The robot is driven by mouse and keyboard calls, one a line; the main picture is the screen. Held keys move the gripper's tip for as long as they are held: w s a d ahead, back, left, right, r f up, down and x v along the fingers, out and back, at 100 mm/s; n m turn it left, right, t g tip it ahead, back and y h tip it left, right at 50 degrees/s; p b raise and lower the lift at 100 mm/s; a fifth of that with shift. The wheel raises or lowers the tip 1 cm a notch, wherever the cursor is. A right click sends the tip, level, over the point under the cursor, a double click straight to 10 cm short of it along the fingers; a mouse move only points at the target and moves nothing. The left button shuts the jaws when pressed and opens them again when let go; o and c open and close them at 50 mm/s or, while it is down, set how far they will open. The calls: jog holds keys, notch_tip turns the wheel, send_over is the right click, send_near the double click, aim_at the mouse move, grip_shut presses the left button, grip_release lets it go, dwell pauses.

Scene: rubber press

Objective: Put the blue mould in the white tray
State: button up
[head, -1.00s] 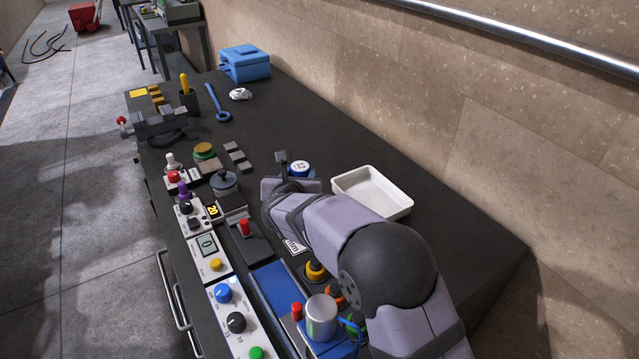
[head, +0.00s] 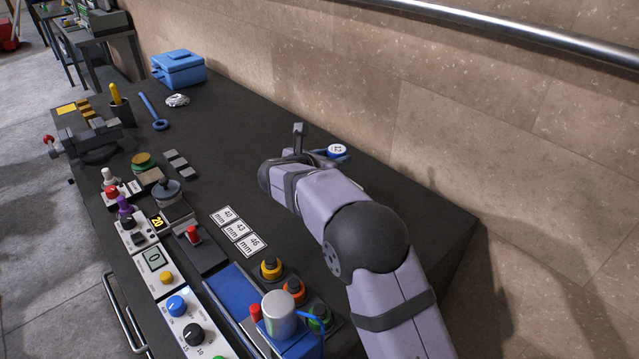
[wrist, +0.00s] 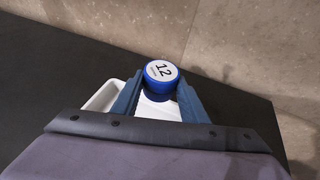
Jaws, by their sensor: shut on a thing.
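The blue mould (head: 338,150) is a short round piece with a white top marked 12. My gripper (wrist: 160,90) is shut on it, with the dark blue fingers on either side, as the wrist view shows (wrist: 161,72). The white tray (wrist: 104,96) lies below and behind the gripper in the wrist view, mostly covered by the fingers and mould. The mould appears above the tray; how high, I cannot tell. In the head view my arm hides the tray.
White size cards (head: 238,231) lie left of my arm. The press with its steel cylinder (head: 279,313) and coloured knobs stands at the front. A blue toolbox (head: 179,69) sits at the far end by the wall. The bench's middle is clear.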

jog(key=shift+a+f+p, duration=0.1)
jog(key=shift+f+p, duration=0.55)
jog(key=shift+f, duration=4.3)
jog(key=shift+f, duration=0.1)
jog(key=shift+f, duration=0.15)
jog(key=o, duration=0.9)
jog(key=shift+s+a+r, duration=0.1)
jog(key=shift+r, duration=0.15)
jog(key=b+v, duration=0.2)
jog(key=v, duration=0.9)
jog(key=shift+s+a+r, duration=0.1)
jog(key=shift+s+a, duration=0.05)
jog(key=shift+s, duration=0.2)
